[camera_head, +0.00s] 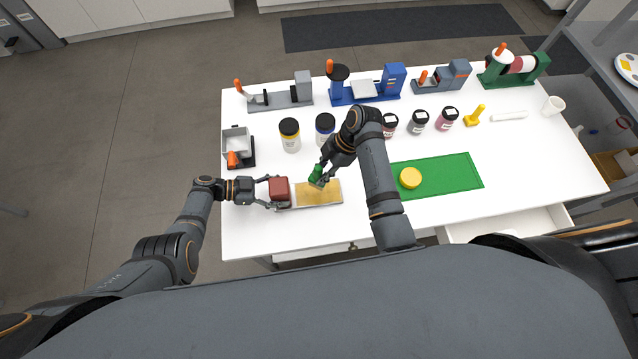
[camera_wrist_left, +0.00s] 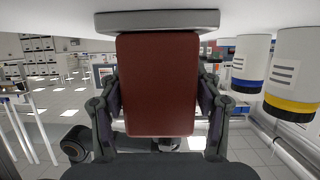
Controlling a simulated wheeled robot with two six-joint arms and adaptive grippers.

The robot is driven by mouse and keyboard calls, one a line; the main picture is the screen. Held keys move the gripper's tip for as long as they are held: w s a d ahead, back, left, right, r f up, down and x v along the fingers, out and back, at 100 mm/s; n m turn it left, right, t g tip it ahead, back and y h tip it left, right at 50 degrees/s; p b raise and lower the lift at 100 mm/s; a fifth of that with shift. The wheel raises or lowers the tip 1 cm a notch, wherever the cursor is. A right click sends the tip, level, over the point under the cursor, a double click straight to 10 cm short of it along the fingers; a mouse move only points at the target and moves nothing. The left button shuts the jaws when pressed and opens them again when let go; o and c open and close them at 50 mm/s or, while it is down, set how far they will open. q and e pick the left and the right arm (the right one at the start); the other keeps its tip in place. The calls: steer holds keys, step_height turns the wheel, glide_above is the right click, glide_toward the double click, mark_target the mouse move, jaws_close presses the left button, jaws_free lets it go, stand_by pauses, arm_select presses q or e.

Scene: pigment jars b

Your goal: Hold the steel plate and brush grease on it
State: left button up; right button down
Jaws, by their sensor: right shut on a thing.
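The steel plate (camera_head: 341,199) lies flat near the table's front edge, its top mostly covered by a tan-yellow area. A dark red block (camera_head: 279,188) is at its left end; in the left wrist view the block (camera_wrist_left: 157,85) fills the middle, with a grey edge above it. My left gripper (camera_head: 272,193) has one finger on each side of the block; I cannot tell whether they press on it. My right gripper (camera_head: 323,174) is shut on a green-handled brush (camera_head: 315,173) over the plate's upper edge. Whether the bristles touch is unclear.
A green mat (camera_head: 445,174) with a yellow round thing (camera_head: 410,178) lies right of my right forearm. Several jars, including a yellow-banded one (camera_head: 290,136), stand behind the plate. Machines line the back edge; a grey device (camera_head: 238,149) stands at left. The front left is clear.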

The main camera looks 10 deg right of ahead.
arm_select(q)
steer(key=o, duration=0.3)
steer(key=shift+w, duration=0.1)
arm_select(e)
steer(key=shift+w, duration=0.15)
arm_select(q)
steer(key=shift+a+r, duration=0.1)
steer(key=shift+a, duration=0.1)
steer(key=v, duration=1.1)
steer(key=shift+a+r, duration=0.1)
steer(key=shift+a, duration=0.15)
